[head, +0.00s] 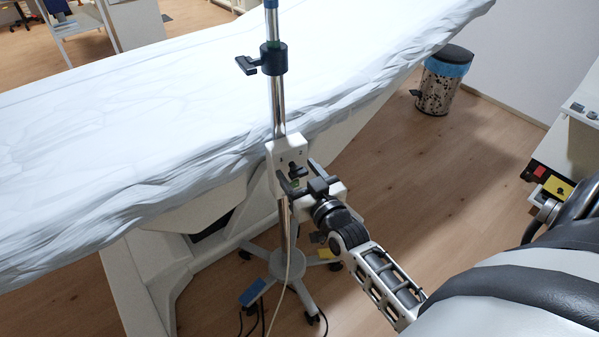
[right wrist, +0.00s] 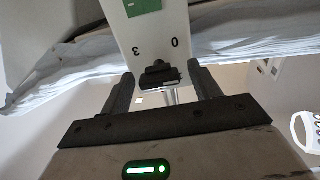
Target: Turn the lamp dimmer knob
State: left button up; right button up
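The lamp dimmer knob (right wrist: 158,70) is a small black knob on a white control box (head: 287,153). The box is fixed to an upright metal pole. In the right wrist view the box face carries a green patch and the marks 3 and 0. My right gripper (head: 296,183) is at the front of the box. In the right wrist view its two dark fingers (right wrist: 160,76) are apart, one on each side of the knob, with a gap visible on both sides. In the head view the gripper partly hides the knob. My left gripper is not in view.
A couch (head: 130,130) with a white sheet stretches behind the pole. The pole's wheeled base (head: 278,264) stands on the wooden floor, with cables beside it. A speckled bin (head: 440,85) stands at the back right. The floor between bin and base is clear.

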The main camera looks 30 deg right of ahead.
pick_arm(q)
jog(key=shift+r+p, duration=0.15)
jog(key=shift+p, duration=0.4)
pick_arm(e)
jog(key=s+a, duration=0.1)
jog(key=s, duration=1.4)
jog(key=shift+s+a, duration=0.25)
jog(key=shift+s, duration=0.15)
pick_arm(q)
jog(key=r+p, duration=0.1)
jog(key=p, duration=0.1)
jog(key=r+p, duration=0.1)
jog(key=p, duration=0.2)
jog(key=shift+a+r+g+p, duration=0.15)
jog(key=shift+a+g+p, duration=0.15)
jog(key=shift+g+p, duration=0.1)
pick_arm(e)
jog(key=s+a+n+g+y, duration=0.1)
jog(key=a+g+y, duration=0.1)
jog(key=a, duration=0.5)
jog(key=s+a+r+n+g+y, duration=0.1)
jog(key=a+n+g+y, duration=0.1)
jog(key=a+g, duration=0.3)
jog(key=shift+a+r+y, duration=0.25)
jog(key=shift+a+y, duration=0.35)
jog(key=shift+a, duration=0.4)
